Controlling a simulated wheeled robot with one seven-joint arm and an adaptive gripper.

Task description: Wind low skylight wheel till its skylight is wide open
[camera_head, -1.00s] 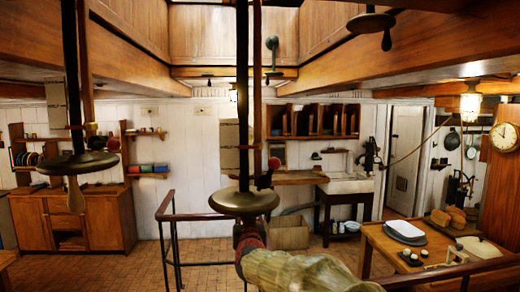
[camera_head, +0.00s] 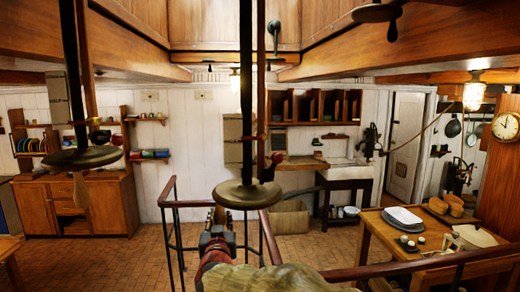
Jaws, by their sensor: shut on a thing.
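The lowest of the hand wheels in view, a dull brass disc (camera_head: 247,196), lies flat at the foot of a dark vertical shaft (camera_head: 246,90) in the middle of the view. My gripper (camera_head: 217,221) is just under the wheel's left near edge, shut on its hanging handle. The handle is mostly hidden by the fingers and my arm. A second wheel (camera_head: 82,158) hangs higher at the left with its wooden handle pointing down. A third wheel (camera_head: 376,13) is at the top right. Whether the skylight is open cannot be told from this view.
A red-knobbed part (camera_head: 277,158) sits by the shaft, just right of and above the wheel. A dark railing (camera_head: 170,204) runs close beside and behind my arm. A table (camera_head: 385,232) with crockery and bread stands at the right. The tiled floor (camera_head: 120,262) at left is mostly clear.

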